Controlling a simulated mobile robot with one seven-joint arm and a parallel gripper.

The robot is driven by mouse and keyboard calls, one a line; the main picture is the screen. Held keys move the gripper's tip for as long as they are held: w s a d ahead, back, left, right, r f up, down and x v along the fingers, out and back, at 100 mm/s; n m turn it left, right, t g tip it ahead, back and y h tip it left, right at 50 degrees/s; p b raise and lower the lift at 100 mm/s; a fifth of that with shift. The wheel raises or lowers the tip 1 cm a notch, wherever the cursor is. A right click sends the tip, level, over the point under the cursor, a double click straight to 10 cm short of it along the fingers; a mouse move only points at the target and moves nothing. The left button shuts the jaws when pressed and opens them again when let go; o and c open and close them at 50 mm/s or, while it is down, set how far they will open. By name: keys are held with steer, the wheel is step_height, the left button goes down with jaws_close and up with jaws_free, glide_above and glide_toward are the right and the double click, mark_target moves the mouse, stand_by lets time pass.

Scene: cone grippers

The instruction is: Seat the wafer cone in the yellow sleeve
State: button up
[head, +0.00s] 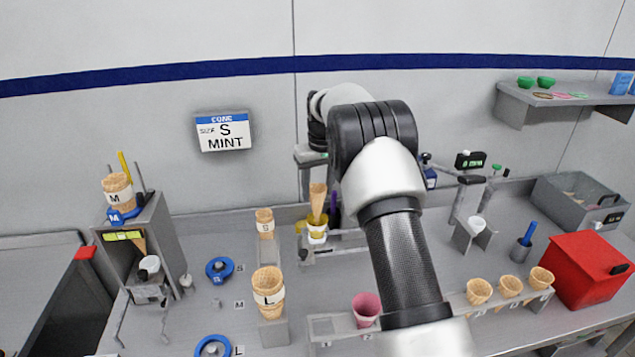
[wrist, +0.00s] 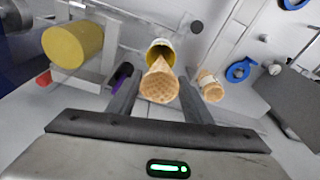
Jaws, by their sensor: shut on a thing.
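The wafer cone (head: 318,197) is held upright, tip down, between the fingers of my gripper (head: 318,188). In the wrist view, the cone (wrist: 160,85) shows its wide end towards the camera, between the two dark fingers of my gripper (wrist: 158,92). The yellow sleeve (head: 317,224) is directly below the cone, on a small stand. It also shows in the wrist view (wrist: 160,48), just beyond the cone. The cone's tip is at the sleeve's mouth; I cannot tell how deep it sits, as the tip is hidden.
A stacked cone marked S (head: 265,222) stands left of the sleeve, with a stack marked L (head: 268,288) nearer. A pink cup (head: 366,306) and several cones (head: 479,291) sit in racks at the front. A red box (head: 590,270) stands at right. A sign reads S MINT (head: 223,131).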

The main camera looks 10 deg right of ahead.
mark_target(318, 215)
steer(key=shift+f+b, duration=2.25)
steer(key=shift+f, duration=1)
steer(key=shift+f+b, duration=0.4)
steer(key=shift+f, duration=0.85)
steer(key=shift+s+f, duration=0.15)
steer(key=shift+f, duration=0.05)
steer(key=o, duration=0.8)
steer(key=shift+f, duration=0.1)
steer(key=shift+w+r+p, duration=0.2)
steer(key=shift+r+p, duration=1.4)
steer(key=shift+r, duration=1.15)
